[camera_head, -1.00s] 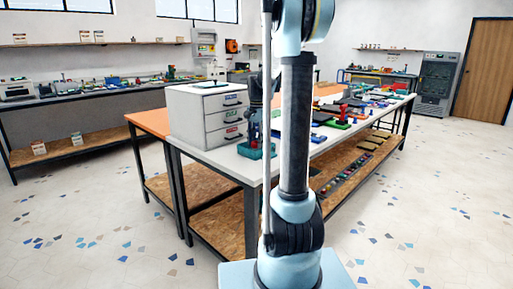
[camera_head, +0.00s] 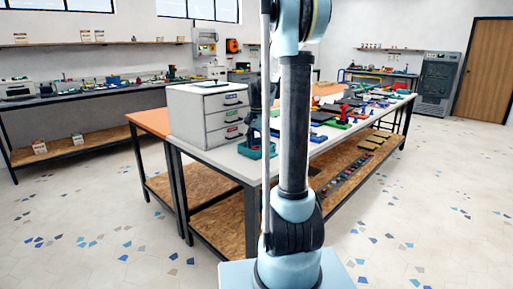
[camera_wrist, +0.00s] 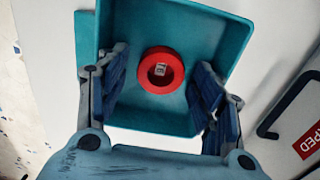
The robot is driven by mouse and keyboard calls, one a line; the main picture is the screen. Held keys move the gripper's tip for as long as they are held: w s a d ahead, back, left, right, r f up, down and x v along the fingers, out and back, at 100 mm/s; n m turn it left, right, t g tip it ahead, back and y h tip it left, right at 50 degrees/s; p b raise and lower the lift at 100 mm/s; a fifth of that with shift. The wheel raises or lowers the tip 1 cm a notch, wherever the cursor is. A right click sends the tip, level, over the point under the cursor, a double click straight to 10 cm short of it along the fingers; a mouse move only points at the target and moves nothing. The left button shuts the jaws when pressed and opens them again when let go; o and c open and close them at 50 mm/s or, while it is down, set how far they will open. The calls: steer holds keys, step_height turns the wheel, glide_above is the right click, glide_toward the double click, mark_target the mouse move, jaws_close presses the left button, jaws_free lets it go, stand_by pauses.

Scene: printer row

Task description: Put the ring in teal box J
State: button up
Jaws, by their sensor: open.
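The red ring (camera_wrist: 161,71) lies on the floor of a teal box (camera_wrist: 171,24) in the wrist view. A small pale label shows at the ring's middle. My gripper (camera_wrist: 160,88) is open, its two dark blue fingers on either side of the ring and apart from it. The fingers are over the box. In the head view the teal box (camera_head: 257,152) stands on the table beside the drawer unit, and my gripper (camera_head: 254,122) is above it, partly hidden by my arm. No letter on the box can be read.
A grey drawer unit (camera_head: 209,115) stands close to the left of the box in the head view. A label with red (camera_wrist: 309,142) and a dark handle (camera_wrist: 287,104) show at the right in the wrist view. Several coloured parts lie farther along the table (camera_head: 229,155).

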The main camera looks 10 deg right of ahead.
steer(key=shift+r, duration=0.1)
step_height(320, 180, up, 12)
steer(key=f, duration=0.1)
steer(key=s+n, duration=0.2)
steer(key=s, duration=0.7)
steer(key=s+f+n+t, duration=0.1)
steer(key=s+f+n, duration=0.3)
steer(key=s+f, duration=0.5)
steer(key=s+f+n+t, duration=0.1)
steer(key=s+f+n, duration=0.4)
steer(key=s, duration=1.2)
step_height(320, 180, down, 5)
steer(key=shift+a+r, duration=0.15)
steer(key=shift+a, duration=0.15)
